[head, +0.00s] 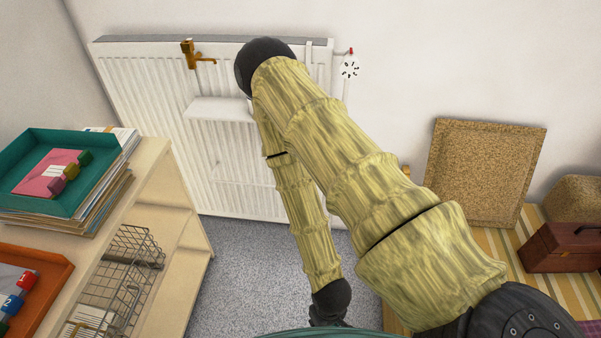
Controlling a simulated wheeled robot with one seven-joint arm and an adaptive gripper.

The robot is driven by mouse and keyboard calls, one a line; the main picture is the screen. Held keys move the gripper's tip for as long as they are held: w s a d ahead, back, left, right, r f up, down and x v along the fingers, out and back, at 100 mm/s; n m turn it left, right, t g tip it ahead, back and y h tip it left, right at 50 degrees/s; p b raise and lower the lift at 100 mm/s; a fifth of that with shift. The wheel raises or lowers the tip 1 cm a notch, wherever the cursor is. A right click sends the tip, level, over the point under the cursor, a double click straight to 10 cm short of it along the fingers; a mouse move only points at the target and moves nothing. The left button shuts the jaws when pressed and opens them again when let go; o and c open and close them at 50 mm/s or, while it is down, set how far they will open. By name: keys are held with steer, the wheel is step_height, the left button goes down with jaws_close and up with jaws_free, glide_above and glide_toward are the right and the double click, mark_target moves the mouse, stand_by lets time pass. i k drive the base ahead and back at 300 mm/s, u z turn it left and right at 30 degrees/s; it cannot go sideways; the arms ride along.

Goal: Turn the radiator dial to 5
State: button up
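The white ribbed radiator (150,110) stands against the back wall, partly hidden by my arm. Its round white dial (349,69) with dark marks is at the upper right end, with a small red piece (351,51) just above it. The marks are too small to read, so I cannot tell the setting. My arm rises from the lower right and folds down again at the dark elbow. My gripper (327,318) is low at the bottom edge, dark and mostly hidden, well apart from the dial. Its fingers cannot be made out.
A brass tap-like fitting (190,54) and a white shelf (220,108) are on the radiator. A wooden shelf unit (150,185) with a green tray (30,160) stands left. A cork board (484,170) and a brown toolbox (565,247) are right. Grey carpet (235,270) is clear between.

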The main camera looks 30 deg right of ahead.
mark_target(349, 69)
steer(key=z, duration=1.25)
steer(key=k, duration=0.2)
